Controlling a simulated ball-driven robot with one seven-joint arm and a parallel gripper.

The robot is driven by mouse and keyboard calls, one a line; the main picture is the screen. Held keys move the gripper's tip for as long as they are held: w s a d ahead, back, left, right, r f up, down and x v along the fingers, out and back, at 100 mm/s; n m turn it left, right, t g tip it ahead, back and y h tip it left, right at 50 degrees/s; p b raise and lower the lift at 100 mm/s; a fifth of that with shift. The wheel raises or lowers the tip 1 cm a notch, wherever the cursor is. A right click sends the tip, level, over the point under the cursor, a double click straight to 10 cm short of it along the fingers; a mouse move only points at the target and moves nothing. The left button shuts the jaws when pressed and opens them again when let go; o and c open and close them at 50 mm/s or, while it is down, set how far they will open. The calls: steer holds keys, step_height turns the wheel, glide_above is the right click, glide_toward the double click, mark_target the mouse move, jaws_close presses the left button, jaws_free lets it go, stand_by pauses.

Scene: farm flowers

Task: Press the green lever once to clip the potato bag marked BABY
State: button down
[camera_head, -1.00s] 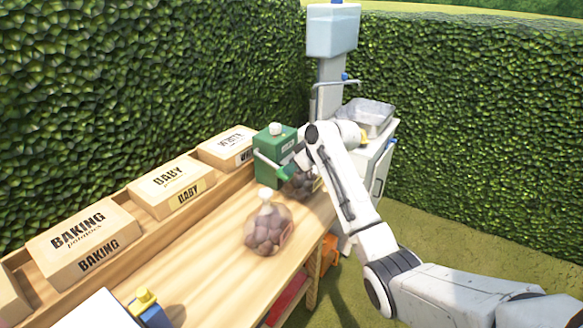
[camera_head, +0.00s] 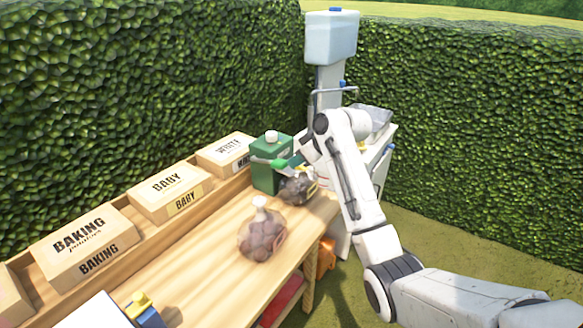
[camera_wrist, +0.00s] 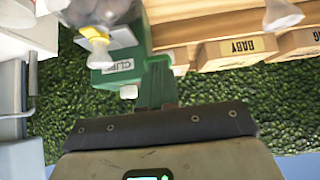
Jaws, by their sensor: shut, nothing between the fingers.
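The green clipper (camera_head: 270,178) stands at the far end of the bench, with a white knob on top. Its lever has a green grip (camera_head: 278,163) and sticks out in front, roughly level. My gripper (camera_head: 296,160) is shut and empty, just right of the grip; I cannot tell if they touch. In the wrist view my shut green fingers (camera_wrist: 155,82) stand beside the clipper's CLIPS label (camera_wrist: 120,65). A potato bag (camera_head: 298,189) sits at the clipper, partly behind my gripper, with a small yellow tag; its writing is too small to read.
Another potato bag (camera_head: 262,235) with a pale neck stands on the bench (camera_head: 215,262). Boxes marked BAKING (camera_head: 85,245), BABY (camera_head: 172,192) and WHITE (camera_head: 226,153) line the back.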

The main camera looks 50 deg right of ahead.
steer(key=v, duration=0.5)
steer(key=shift+s+d+r, duration=0.15)
steer(key=shift+s+r, duration=0.05)
steer(key=shift+r, duration=0.1)
stand_by(0.6)
